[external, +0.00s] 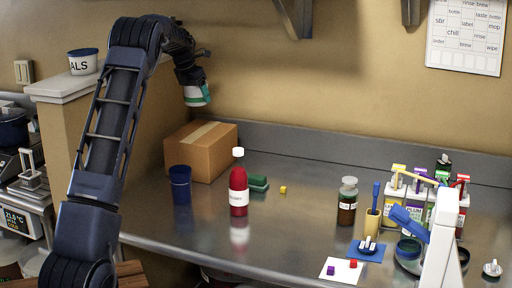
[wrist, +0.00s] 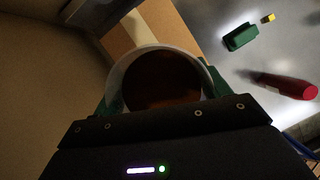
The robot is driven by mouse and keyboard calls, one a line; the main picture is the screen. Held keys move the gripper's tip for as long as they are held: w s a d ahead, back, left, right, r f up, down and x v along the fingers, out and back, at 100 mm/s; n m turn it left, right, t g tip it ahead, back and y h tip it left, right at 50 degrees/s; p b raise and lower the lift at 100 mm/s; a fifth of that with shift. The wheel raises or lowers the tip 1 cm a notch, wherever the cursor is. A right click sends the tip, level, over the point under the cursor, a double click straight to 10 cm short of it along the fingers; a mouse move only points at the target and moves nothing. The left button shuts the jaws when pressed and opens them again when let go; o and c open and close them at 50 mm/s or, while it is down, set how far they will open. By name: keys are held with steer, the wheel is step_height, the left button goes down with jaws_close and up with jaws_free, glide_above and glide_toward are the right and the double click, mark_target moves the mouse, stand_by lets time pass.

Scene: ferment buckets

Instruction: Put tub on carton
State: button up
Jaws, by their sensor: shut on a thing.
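In the wrist view the tub (wrist: 160,82) shows from above, with a pale rim and dark brown inside. Green fingers of my gripper (wrist: 160,95) are shut on either side of it. The carton (external: 198,155) is a closed brown box with a tape strip, standing on the table against the wall. The tub is above the carton and clear of it in the external view. In the wrist view the tub covers part of the carton (wrist: 146,28).
A blue cup (external: 180,185) and a red bottle (external: 238,190) stand in front of the carton. A green sponge-like block (external: 259,184) and small yellow cube (external: 283,190) lie to the right. Another white tub (external: 83,64) stands on the left ledge. Jars and bottles crowd the right.

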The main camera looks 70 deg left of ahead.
mark_target(187, 95)
step_height(187, 95, down, 11)
steer(key=shift+f, duration=0.1)
stand_by(0.5)
steer(key=shift+f, duration=0.1)
steer(key=o, duration=1.1)
steer(key=shift+o, duration=0.2)
steer(key=v, duration=1.2)
